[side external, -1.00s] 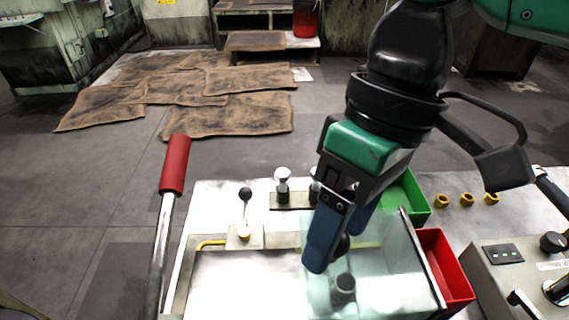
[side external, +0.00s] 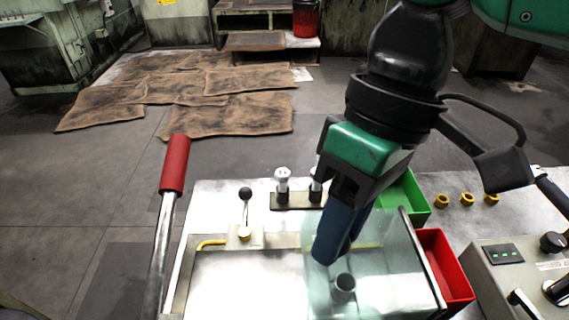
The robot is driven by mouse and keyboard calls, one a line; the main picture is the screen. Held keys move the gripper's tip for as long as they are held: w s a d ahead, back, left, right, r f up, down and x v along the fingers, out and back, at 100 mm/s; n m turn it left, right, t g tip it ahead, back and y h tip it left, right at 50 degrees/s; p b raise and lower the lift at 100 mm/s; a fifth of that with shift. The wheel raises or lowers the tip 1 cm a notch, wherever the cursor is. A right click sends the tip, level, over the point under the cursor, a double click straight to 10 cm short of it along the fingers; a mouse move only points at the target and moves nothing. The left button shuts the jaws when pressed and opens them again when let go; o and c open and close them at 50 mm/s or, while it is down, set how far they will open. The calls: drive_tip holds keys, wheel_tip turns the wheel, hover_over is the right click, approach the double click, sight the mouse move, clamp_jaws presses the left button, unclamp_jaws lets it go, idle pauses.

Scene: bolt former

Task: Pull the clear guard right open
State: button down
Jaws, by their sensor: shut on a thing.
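The clear guard (side external: 395,262) is a see-through greenish cover over the right part of the machine bed. A dark round part (side external: 343,287) shows at the guard, just below my fingers. My gripper (side external: 332,250) points down at the guard's left part, its blue fingers closed together. It is shut on the guard's dark knob, which the fingers now hide. The bare metal bed (side external: 245,285) lies open to the left of the guard.
A red-handled lever (side external: 174,165) stands at the left. A small black-knobbed lever (side external: 245,205) and two plungers (side external: 283,185) are behind the bed. A green bin (side external: 405,195), a red bin (side external: 445,265) and a control box (side external: 520,265) are on the right.

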idle(0.9)
drive_tip(key=a, duration=1.1)
drive_tip(key=shift+a, duration=0.15)
drive_tip(key=c, duration=0.5)
unclamp_jaws()
drive_tip(key=shift+c, duration=0.2)
drive_tip(key=w+d+r, duration=0.4)
drive_tip(key=w+d, duration=0.5)
drive_tip(key=shift+w+d+r, duration=0.3)
drive_tip(key=shift+d+r, duration=0.05)
drive_tip(key=shift+r, duration=0.05)
